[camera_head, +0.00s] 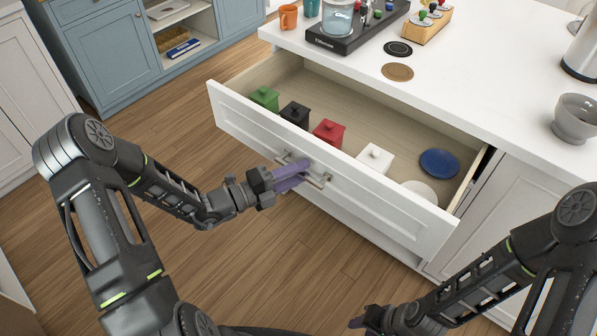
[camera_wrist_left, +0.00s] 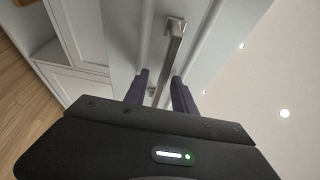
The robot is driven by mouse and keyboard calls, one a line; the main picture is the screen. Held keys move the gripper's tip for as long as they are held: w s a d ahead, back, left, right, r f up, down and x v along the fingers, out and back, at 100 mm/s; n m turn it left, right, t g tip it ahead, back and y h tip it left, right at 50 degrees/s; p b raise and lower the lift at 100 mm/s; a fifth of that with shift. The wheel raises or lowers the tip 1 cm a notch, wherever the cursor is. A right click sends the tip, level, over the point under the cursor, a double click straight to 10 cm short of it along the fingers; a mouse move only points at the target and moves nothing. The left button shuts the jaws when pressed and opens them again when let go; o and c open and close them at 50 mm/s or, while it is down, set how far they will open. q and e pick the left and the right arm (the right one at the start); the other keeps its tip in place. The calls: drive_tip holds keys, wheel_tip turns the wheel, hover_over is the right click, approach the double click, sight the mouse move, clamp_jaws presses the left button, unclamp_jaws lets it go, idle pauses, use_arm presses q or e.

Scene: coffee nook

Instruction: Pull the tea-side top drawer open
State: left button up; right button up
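The white top drawer (camera_head: 230,111) stands pulled well out of the island in the head view, its inside showing. Its metal bar handle (camera_head: 316,183) is on the front panel and also shows in the left wrist view (camera_wrist_left: 175,45). My left gripper (camera_head: 302,172) is at the handle, with its purple fingers on either side of the bar. In the left wrist view the fingers (camera_wrist_left: 161,92) are apart, with visible gaps beside the bar. My right gripper (camera_head: 360,321) is low at the bottom edge, away from the drawer; its fingers are too unclear to read.
The drawer holds green, black, red and white canisters (camera_head: 328,132), a blue dish (camera_head: 439,163) and a white dish (camera_head: 421,191). The countertop (camera_head: 477,85) carries a black machine, a grey bowl (camera_head: 575,118) and coasters. Wood floor (camera_head: 170,115) is clear before the drawer.

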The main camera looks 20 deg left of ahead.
use_arm(q)
drive_tip(key=v, duration=0.7)
drive_tip(key=shift+s+a, duration=0.25)
drive_tip(key=shift+s, duration=0.05)
idle(0.3)
